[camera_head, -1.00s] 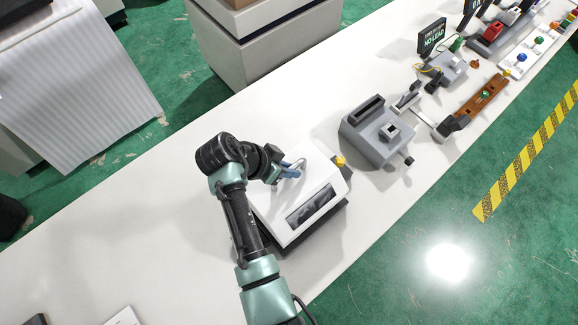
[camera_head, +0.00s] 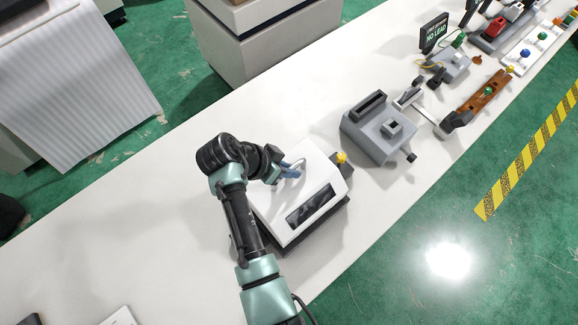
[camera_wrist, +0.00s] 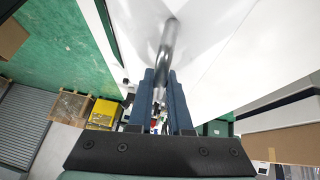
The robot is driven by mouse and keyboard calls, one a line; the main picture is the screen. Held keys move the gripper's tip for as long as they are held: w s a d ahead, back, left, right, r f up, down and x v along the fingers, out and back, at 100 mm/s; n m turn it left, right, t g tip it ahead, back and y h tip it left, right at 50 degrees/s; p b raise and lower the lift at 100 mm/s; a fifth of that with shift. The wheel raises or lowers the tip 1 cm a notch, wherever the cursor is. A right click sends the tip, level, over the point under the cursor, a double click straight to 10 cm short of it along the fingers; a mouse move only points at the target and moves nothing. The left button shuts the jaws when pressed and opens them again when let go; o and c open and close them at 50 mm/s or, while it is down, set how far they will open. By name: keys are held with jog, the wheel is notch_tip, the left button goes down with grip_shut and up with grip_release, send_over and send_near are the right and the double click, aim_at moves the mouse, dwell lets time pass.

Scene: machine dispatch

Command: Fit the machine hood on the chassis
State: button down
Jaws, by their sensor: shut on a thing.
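The white machine hood (camera_head: 318,183) with a dark window is in the middle of the head view. It sits over the dark chassis (camera_head: 318,228), whose edge shows below the hood's front and right sides. Whether the hood is fully seated cannot be told. My gripper (camera_head: 293,172) is at the hood's top, shut on its handle. In the wrist view, my gripper's blue fingers (camera_wrist: 162,88) close around the grey bar handle (camera_wrist: 168,42) on the white hood (camera_wrist: 205,40). A yellow knob (camera_head: 341,158) stands at the chassis's upper right corner.
A grey machine (camera_head: 375,140) with a slot stands to the right on the white bench (camera_head: 150,215). Beyond it are a lever, a brown fixture (camera_head: 485,92) and a small sign (camera_head: 433,35). The bench left of my arm is mostly clear.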

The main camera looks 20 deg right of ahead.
jog(key=shift+w+f, duration=0.1)
jog(key=shift+f, duration=0.2)
jog(key=c, duration=0.9)
grip_release()
jog(key=shift+r, duration=0.1)
jog(key=shift+o, duration=0.7)
jog(key=b+v, duration=0.2)
jog(key=v, duration=1.1)
